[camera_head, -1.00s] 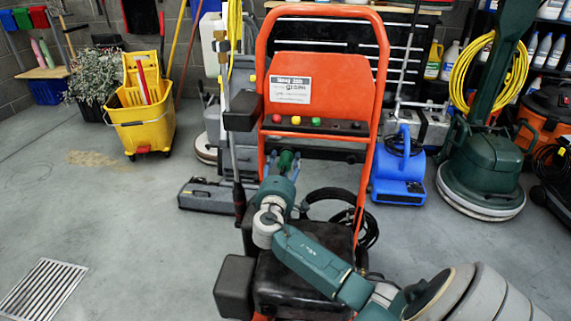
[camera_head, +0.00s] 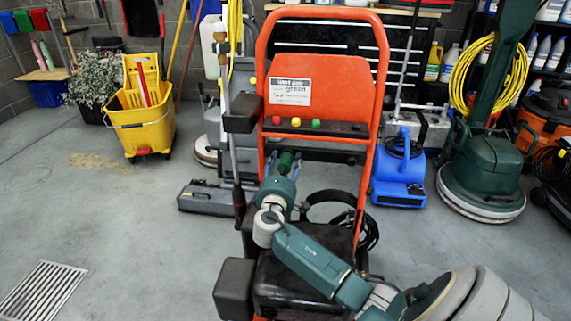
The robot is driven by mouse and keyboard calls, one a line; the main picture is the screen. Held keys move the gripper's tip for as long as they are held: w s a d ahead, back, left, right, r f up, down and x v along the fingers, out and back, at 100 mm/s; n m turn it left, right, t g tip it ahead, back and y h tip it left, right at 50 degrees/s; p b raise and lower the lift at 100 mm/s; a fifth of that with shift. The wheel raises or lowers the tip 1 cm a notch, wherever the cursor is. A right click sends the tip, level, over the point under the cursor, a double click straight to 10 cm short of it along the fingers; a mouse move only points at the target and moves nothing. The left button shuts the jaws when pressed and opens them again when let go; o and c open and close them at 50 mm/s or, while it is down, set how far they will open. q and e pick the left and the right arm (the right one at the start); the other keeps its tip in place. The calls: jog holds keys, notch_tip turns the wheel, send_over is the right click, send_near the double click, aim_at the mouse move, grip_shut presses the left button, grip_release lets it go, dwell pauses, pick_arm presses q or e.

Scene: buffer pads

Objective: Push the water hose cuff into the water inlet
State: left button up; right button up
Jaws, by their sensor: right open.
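The orange-framed machine (camera_head: 318,72) stands upright in the middle, with a label and red, yellow and green knobs on its panel. My right gripper (camera_head: 282,164) is in front of the machine, below the knobs, with its thin bluish fingers spread apart and pointing away from me. A small dark green cylindrical piece (camera_head: 286,161) shows between the fingers. I cannot tell whether it is the hose cuff or the inlet, or whether the fingers touch it. A black hose (camera_head: 371,233) lies coiled behind my right arm. My left gripper is not in view.
A yellow mop bucket (camera_head: 140,125) stands at the left. A blue blower (camera_head: 399,172) and a green floor polisher (camera_head: 482,178) stand at the right. A grey flat machine head (camera_head: 206,198) lies left of the gripper. The left floor is clear around a drain grate (camera_head: 43,290).

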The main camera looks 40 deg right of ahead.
aim_at(284, 169)
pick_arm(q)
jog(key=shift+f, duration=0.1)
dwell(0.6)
pick_arm(e)
grip_shut()
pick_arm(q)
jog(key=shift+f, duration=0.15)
pick_arm(e)
jog(key=shift+a, duration=0.1)
jog(key=shift+s, duration=0.1)
jog(key=shift+s+a+p, duration=0.35)
jog(key=shift+s+a, duration=0.05)
jog(key=shift+a, duration=0.2)
jog(key=shift+s+a+p, duration=0.3)
jog(key=shift+s+a, duration=0.2)
jog(key=shift+a, duration=0.05)
jog(key=shift+v, duration=0.9)
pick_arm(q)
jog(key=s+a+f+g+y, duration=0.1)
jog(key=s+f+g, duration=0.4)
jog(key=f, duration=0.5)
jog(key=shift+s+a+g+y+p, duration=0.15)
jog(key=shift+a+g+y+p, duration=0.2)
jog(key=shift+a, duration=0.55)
pick_arm(e)
jog(key=shift+s+a, duration=0.35)
jog(key=shift+a, duration=0.05)
